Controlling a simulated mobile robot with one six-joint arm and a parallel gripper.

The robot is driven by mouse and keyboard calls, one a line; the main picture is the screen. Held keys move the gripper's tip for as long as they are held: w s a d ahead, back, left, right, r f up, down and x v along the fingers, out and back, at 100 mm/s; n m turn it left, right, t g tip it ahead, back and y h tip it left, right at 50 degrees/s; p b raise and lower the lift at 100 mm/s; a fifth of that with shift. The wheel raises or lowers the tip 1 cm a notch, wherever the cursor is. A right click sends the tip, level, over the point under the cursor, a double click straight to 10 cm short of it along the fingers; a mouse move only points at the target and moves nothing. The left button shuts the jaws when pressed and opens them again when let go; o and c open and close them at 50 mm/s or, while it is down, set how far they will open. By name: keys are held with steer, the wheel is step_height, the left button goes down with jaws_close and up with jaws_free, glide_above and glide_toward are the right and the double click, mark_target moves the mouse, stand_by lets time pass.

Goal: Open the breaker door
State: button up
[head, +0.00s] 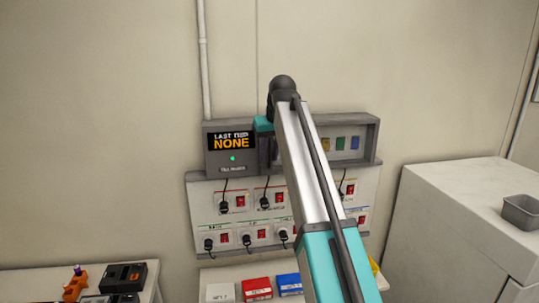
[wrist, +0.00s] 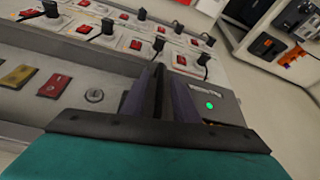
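The grey breaker box (head: 372,128) is on the wall, with yellow, green and blue squares inside its frame. My arm hides its left part, and I cannot make out a separate door panel or its handle. In the wrist view, a panel face (wrist: 60,103) shows yellow and red squares and a round keyhole-like fitting (wrist: 94,95). My gripper (wrist: 159,68) is in front of this face, between the fitting and a green light. Its dark fingers are close together, with nothing visible between them.
A display unit (head: 231,143) reading "NONE" adjoins the box on the left. Below is a panel of red switches and plugged cables (head: 205,215). White (head: 220,292), red (head: 257,288) and blue (head: 289,284) blocks lie on a shelf. A white cabinet (head: 440,225) stands right.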

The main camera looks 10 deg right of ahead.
jaws_close()
stand_by(1.3)
